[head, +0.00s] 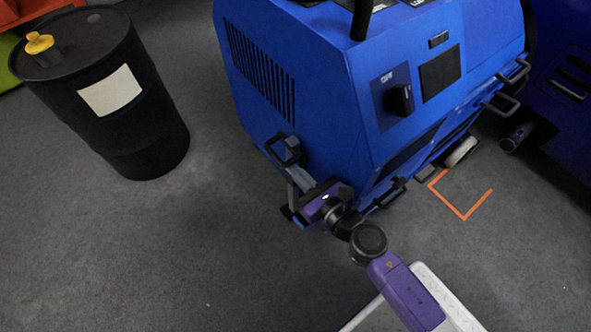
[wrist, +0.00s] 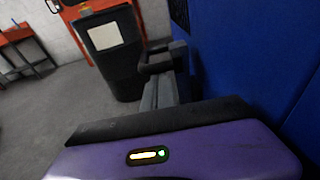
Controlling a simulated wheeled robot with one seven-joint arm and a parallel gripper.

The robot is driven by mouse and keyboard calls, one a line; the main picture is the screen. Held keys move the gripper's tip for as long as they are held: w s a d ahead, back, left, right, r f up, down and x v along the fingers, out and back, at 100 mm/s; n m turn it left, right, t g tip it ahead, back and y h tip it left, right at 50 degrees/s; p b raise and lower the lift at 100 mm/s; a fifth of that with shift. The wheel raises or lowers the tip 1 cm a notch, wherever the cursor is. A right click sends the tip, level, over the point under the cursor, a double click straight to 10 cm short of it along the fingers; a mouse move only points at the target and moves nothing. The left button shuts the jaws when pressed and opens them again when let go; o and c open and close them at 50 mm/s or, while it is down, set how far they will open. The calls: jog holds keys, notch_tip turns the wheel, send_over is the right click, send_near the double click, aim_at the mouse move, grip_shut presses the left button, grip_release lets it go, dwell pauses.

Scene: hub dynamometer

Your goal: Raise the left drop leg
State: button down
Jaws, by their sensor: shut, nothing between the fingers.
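The blue hub dynamometer (head: 295,100) stands in the middle of the head view. Its left drop leg (head: 295,177), a grey bar with a black loop handle (head: 284,151) at the top, is at the machine's lower left corner. In the wrist view the leg (wrist: 160,95) rises just beyond my gripper, with its handle (wrist: 160,60) above. My gripper (head: 304,207) is low beside the leg, shut, with nothing held. The purple gripper body (wrist: 180,150) fills the bottom of the wrist view. The leg's lower end is hidden there, and I cannot tell whether the gripper touches it.
A black drum (head: 110,100) with a yellow cap stands to the left, apart from the machine. Orange floor tape (head: 463,216) and a small wheel (head: 462,151) are at the machine's right. Another blue unit (head: 568,100) stands farther right. Grey floor between drum and machine is clear.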

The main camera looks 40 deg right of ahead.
notch_tip(320, 180, up, 6)
jog(key=p, duration=0.5)
jog(key=shift+r, duration=0.2)
jog(key=shift+w+r, duration=0.1)
jog(key=s+b, duration=0.2)
jog(key=s, duration=0.6)
jog(key=shift+r+b, duration=0.25)
jog(key=shift+b, duration=0.15)
